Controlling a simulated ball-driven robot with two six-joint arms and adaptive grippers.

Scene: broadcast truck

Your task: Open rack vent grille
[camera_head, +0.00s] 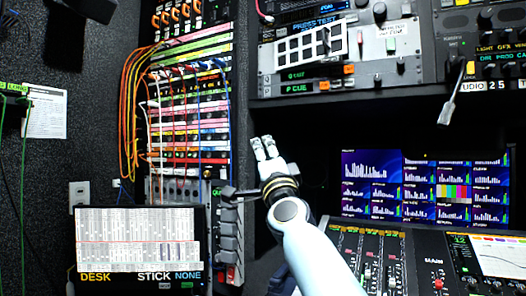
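My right gripper (264,144) is raised in the middle of the view, at the right edge of the cable-filled rack (238,90). Its two pale fingers point up and lie close together. I see nothing between them, but I cannot tell whether they are shut. The gripper overlaps the dark area beside the rack, and I cannot tell whether it touches anything. I cannot clearly make out a vent grille. Dark stacked parts (228,243) sit low at the rack's right side, partly in shadow. My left gripper is not in view.
Orange, white, red and blue cables (131,105) hang in front of the rack. A mixing console (375,262) and monitors (425,188) fill the right. Equipment panels (345,50) overhang above. Dark space lies around the gripper.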

